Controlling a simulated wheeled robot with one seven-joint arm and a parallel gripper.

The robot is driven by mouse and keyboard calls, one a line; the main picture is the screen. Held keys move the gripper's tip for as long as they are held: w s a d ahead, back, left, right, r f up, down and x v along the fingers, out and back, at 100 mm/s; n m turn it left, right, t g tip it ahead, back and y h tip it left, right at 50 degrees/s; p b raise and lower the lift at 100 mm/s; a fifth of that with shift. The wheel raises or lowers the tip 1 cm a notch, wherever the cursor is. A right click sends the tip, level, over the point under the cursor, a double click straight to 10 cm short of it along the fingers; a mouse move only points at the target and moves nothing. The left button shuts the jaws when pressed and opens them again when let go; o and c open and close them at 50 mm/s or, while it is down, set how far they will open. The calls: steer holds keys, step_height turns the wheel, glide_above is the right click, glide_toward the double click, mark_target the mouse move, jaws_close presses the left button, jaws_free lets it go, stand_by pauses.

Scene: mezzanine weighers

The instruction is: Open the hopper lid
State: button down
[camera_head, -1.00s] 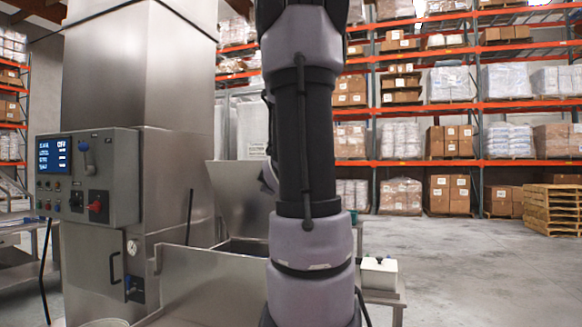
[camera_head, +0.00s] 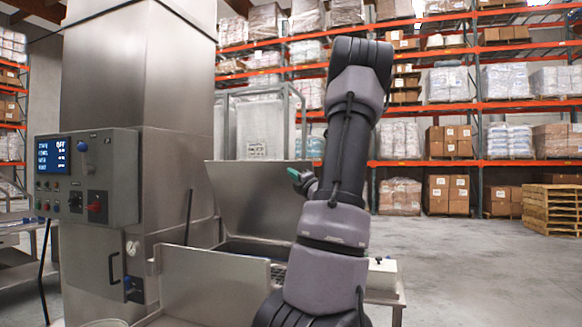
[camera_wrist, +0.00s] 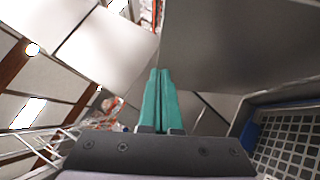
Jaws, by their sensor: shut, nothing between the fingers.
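The hopper lid (camera_head: 255,195) is a flat grey steel panel. It stands raised and leaning back behind the hopper (camera_head: 205,285), whose top opening shows with part of a dark grid inside. My gripper (camera_head: 292,174) is near the lid's upper right edge in the head view; whether it touches the lid cannot be told. In the wrist view my gripper (camera_wrist: 159,72) has its teal fingers shut together with nothing between them. A broad grey panel (camera_wrist: 240,45), apparently the lid, fills the upper right there, and the grid (camera_wrist: 285,145) shows at lower right.
A steel column with a control box (camera_head: 110,200) stands to the left of the hopper. A small white box (camera_head: 380,278) sits on a table at right. Pallet racks (camera_head: 480,105) and stacked wooden pallets (camera_head: 550,208) are behind. The floor at right is clear.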

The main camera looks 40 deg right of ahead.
mark_target(286, 161)
steer(key=w+d+r, duration=0.1)
steer(key=w+d, duration=0.1)
steer(key=w, duration=0.1)
steer(key=w+d+r, duration=0.1)
steer(key=w, duration=0.1)
steer(key=shift+r, duration=0.35)
steer(key=shift+w+d+r, duration=0.15)
steer(key=shift+w+d, duration=0.1)
steer(key=shift+d, duration=0.05)
steer(key=w+d+r+m+g, duration=0.2)
steer(key=w+d+r, duration=0.3)
steer(key=d, duration=0.4)
steer(key=shift+w+d+m+g+h, duration=0.3)
steer(key=shift+w+m, duration=0.2)
steer(key=shift+m, duration=0.1)
steer(key=shift+a, duration=0.1)
